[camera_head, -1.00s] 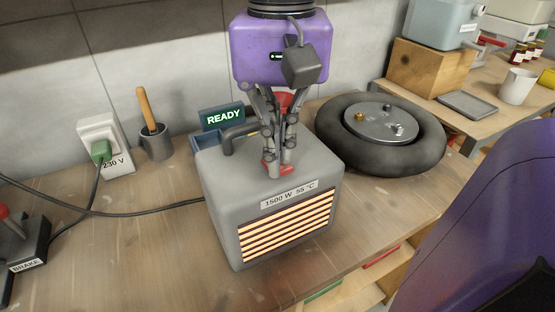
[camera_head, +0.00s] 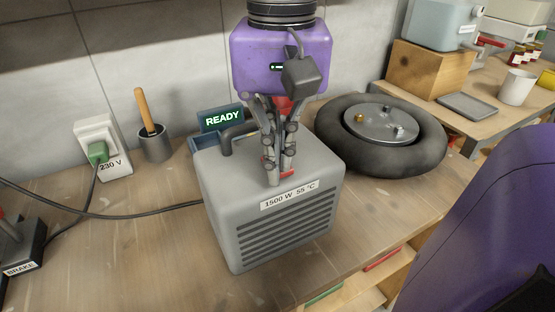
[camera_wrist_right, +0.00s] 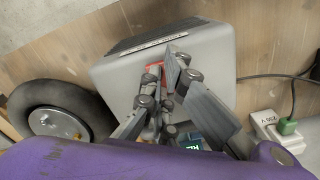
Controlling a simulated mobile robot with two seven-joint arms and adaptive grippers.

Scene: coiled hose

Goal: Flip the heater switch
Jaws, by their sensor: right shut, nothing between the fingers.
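The grey heater (camera_head: 222,200) stands on the workbench with a label reading 1500 W 55 °C. Its front grille (camera_head: 288,232) is dark. A small red switch (camera_head: 287,174) is on its top near the front edge, partly hidden by my fingers; red also shows at the fingertips in the right wrist view (camera_wrist_right: 154,66). My right gripper (camera_head: 279,178) is shut and empty, pointing down with its fingertips at the switch. Whether the tips touch it I cannot tell. My left gripper is not in view.
A display reading READY (camera_head: 221,118) stands behind the heater. A black ring with a metal hub (camera_head: 425,150) lies to the right. A green plug (camera_head: 97,152) sits in the 230 V socket at left. A cup with a wooden-handled tool (camera_head: 155,146) stands by the wall.

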